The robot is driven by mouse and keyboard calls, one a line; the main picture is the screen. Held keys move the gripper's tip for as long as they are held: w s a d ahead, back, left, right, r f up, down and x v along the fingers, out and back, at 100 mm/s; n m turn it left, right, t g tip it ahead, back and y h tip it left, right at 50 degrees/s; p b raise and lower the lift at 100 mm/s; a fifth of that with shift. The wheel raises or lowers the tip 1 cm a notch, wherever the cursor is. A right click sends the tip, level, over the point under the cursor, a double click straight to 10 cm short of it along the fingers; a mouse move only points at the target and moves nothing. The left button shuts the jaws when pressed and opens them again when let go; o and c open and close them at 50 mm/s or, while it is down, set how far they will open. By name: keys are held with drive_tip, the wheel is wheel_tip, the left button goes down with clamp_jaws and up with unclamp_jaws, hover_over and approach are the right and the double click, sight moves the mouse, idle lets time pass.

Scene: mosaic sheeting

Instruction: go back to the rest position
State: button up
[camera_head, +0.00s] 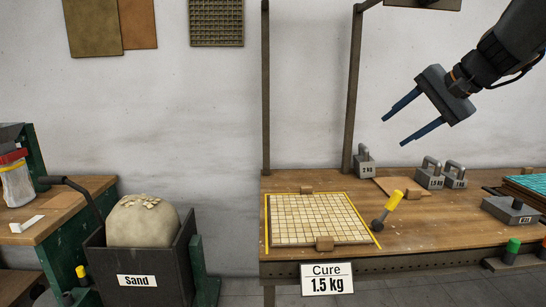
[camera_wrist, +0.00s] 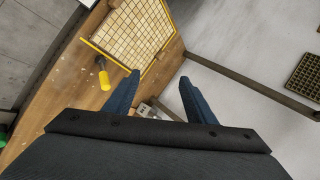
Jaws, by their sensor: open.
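My gripper (camera_head: 395,121) is open and empty, raised in the air at the upper right, in front of the wall and above the bench. Its two blue fingers are spread apart, and in the wrist view (camera_wrist: 160,88) nothing is between them. Below and to the left, a cream mosaic sheet (camera_head: 315,217) lies flat inside a yellow-edged frame on the wooden bench. The sheet also shows at the top of the wrist view (camera_wrist: 135,27).
Several grey weights stand on the bench, one marked 2 KG (camera_head: 364,166). A flat grey block (camera_head: 511,210) and teal sheets (camera_head: 530,184) lie at the right. A metal post (camera_head: 353,90) rises left of my gripper. A sand bin (camera_head: 140,270) stands at the lower left.

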drive_tip(key=s+a+f+n+g+h, duration=0.1)
drive_tip(key=s+a+f+g, duration=0.1)
drive_tip(key=s+a+f, duration=0.3)
drive_tip(key=s+a+f+n+g, duration=0.1)
drive_tip(key=s+f+n, duration=0.15)
drive_tip(key=f, duration=0.55)
drive_tip(key=s+a+f+n+g+h, duration=0.1)
drive_tip(key=s+a+f+g, duration=0.15)
drive_tip(key=s+f, duration=0.3)
drive_tip(key=s+a+f+n+g+h+p, duration=0.1)
drive_tip(key=s+a+f+n, duration=0.3)
drive_tip(key=s+f, duration=0.7)
drive_tip(key=shift+s+n+g+h, duration=0.6)
drive_tip(key=shift+s+h, duration=0.3)
drive_tip(key=shift+s, duration=0.25)
drive_tip(key=shift+f, duration=0.1)
